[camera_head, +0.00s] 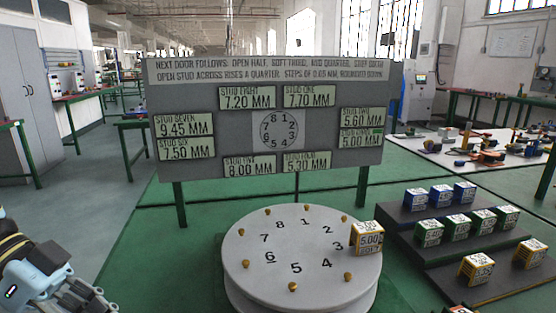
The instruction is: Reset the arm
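My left gripper (92,298) shows at the bottom left corner, partly cut off by the frame edge. It is well to the left of the round table, touching nothing that I can see. Whether its fingers are open or shut is unclear. My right gripper is not in view. A round grey table (262,268) carries a ring of numbers and small gold studs around its rim. A yellow-edged block (367,238) labelled 5.00 sits at the table's right rim, beside the number 3.
A grey board (265,115) with millimetre readouts stands behind the table. Dark stepped shelves (445,245) at right hold blue (441,195), green (457,227) and yellow (476,268) blocks. A white workbench (470,160) with tools is behind them. Floor between gripper and table is clear.

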